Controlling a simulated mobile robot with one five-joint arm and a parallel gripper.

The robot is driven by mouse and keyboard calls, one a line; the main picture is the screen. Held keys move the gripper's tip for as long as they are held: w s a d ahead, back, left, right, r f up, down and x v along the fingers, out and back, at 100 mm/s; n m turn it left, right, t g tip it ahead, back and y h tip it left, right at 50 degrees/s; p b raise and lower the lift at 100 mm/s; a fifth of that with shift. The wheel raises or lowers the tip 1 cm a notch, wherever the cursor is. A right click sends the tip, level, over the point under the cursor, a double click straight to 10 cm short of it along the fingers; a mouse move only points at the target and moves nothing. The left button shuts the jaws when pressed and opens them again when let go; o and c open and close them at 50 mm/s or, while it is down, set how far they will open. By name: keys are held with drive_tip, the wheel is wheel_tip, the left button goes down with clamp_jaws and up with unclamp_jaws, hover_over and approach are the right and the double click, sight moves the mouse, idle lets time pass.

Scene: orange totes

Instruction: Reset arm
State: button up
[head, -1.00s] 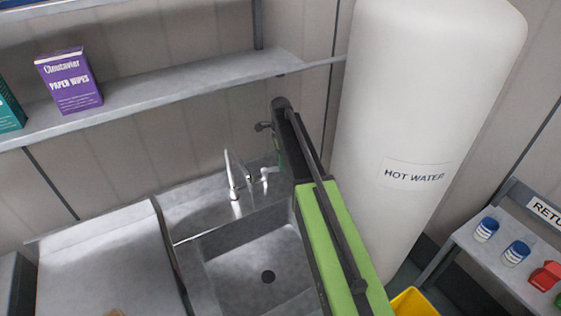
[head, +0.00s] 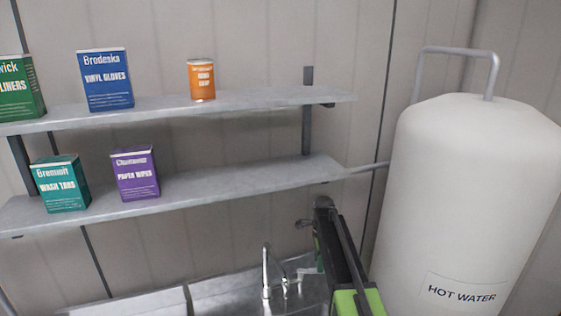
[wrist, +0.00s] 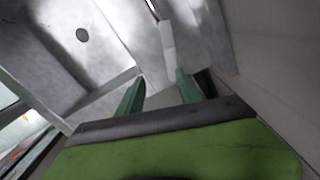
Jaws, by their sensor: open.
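My gripper (wrist: 161,84) shows in the wrist view as two green fingers held apart, with nothing between them. The grey metal sink (wrist: 112,25), with its round drain, lies beyond the fingers at the upper left. In the head view my green and black arm reaches up from the bottom edge, right of the faucet (head: 266,272). The fingers cannot be made out in the head view.
A white hot water tank (head: 470,210) stands close to the right of my arm. An upper shelf (head: 240,101) and a lower shelf (head: 250,182) hold several boxes and an orange can (head: 202,80).

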drive_tip(key=s+f+n+b, duration=0.3)
drive_tip(key=s+n, duration=1.4)
drive_tip(key=s, duration=0.6)
drive_tip(key=shift+s+a+f+n, duration=0.15)
drive_tip(key=shift+s+f+n, duration=0.15)
drive_tip(key=shift+f+n, duration=0.15)
